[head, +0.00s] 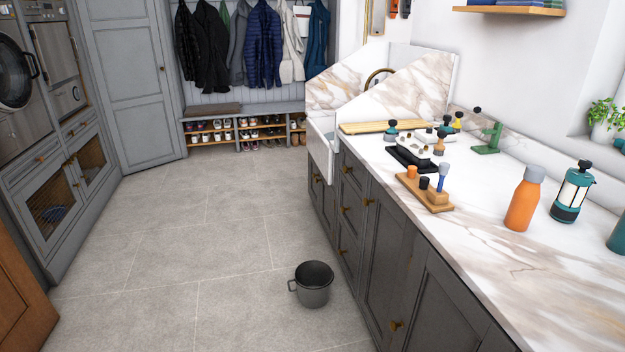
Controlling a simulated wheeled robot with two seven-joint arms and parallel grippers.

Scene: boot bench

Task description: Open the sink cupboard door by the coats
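The sink (320,152) is a white basin at the far end of the counter, on the side near the coats. Below it is a dark grey cupboard front (325,207), seen at a steep angle. A small brass knob (316,178) shows near its top. The front looks closed. The gap between its doors is too small to make out. Coats (262,45) hang on the back wall beyond the sink. Neither of my grippers is in view.
A dark bucket (314,287) stands on the floor beside the counter's cabinets. The counter (480,235) holds an orange bottle (524,203), a French press (571,193) and small tools. A shoe bench (243,113) stands below the coats. The tiled floor (215,220) is mostly clear.

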